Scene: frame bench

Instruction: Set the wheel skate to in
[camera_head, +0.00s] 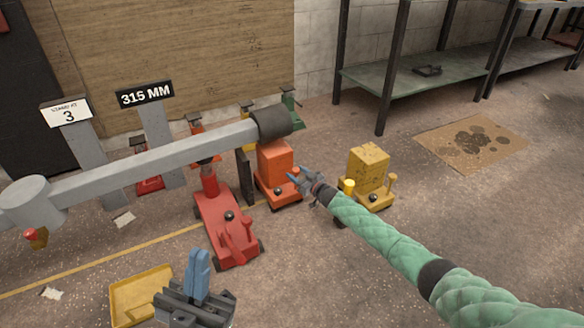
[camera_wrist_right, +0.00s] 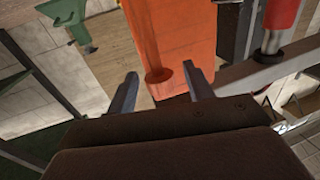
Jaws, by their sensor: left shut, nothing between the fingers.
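An orange block unit on a low wheeled base (camera_head: 275,160) stands under the dark end of the grey beam; it may be the wheel skate, but I cannot tell for sure. My right gripper (camera_head: 297,177) is at its right side. In the right wrist view the orange body (camera_wrist_right: 175,30) fills the upper middle. My right gripper's two fingers (camera_wrist_right: 160,75) are apart there, with a round orange knob (camera_wrist_right: 158,76) showing between their tips. I cannot tell whether they touch it. My left gripper (camera_head: 198,256) is shut and empty at the bottom, beside a yellow tray.
A red trolley jack (camera_head: 227,228) stands left of the orange unit. A yellow wheeled block (camera_head: 368,168) stands right, partly behind my right arm. The grey beam (camera_head: 150,158) crosses at left. The yellow tray (camera_head: 123,300) lies bottom left. Open floor lies right.

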